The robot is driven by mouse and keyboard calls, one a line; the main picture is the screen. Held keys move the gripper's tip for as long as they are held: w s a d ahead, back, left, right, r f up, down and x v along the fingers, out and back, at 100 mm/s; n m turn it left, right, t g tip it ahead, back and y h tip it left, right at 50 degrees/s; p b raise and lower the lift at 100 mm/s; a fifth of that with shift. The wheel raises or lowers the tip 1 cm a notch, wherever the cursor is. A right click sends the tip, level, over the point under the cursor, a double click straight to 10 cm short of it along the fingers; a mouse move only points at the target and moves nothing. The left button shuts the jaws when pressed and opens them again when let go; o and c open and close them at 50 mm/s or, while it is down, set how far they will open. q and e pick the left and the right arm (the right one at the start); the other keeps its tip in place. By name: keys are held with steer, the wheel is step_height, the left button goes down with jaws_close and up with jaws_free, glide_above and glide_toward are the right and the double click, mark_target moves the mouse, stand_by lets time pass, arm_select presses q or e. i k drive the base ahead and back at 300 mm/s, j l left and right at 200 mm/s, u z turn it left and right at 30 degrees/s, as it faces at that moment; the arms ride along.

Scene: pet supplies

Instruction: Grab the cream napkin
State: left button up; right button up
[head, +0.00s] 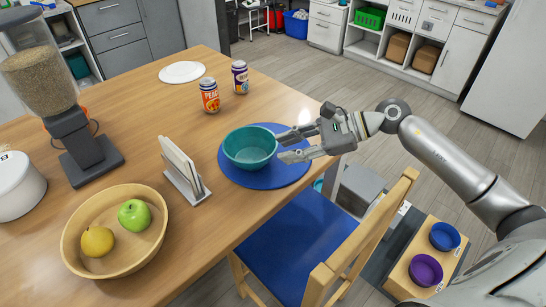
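Cream napkins (178,158) stand upright in a grey metal napkin holder (187,186) on the wooden table, left of the teal bowl. I cannot tell how many napkins the holder has. My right gripper (280,146) comes in from the right, at the right side of the teal bowl (250,147). Its fingers are spread apart with nothing seen between them. I cannot tell whether the fingertips touch the bowl. The gripper is well to the right of the napkins. My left gripper is not in view.
The bowl sits on a blue round mat (263,180). Two cans, an orange one (210,96) and a dark one (240,77), stand behind it. A wooden fruit bowl (115,235), a white jar (18,186) and a food dispenser (62,110) are left. A chair (305,240) stands at the table edge.

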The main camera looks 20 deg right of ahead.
mark_target(176, 158)
steer(key=k+l, duration=0.1)
steer(key=l, duration=0.25)
steer(key=k+l, duration=0.1)
steer(key=l, duration=0.25)
steer(key=k+l, duration=0.1)
steer(key=l, duration=0.25)
steer(key=k+l, duration=0.1)
steer(key=l, duration=0.25)
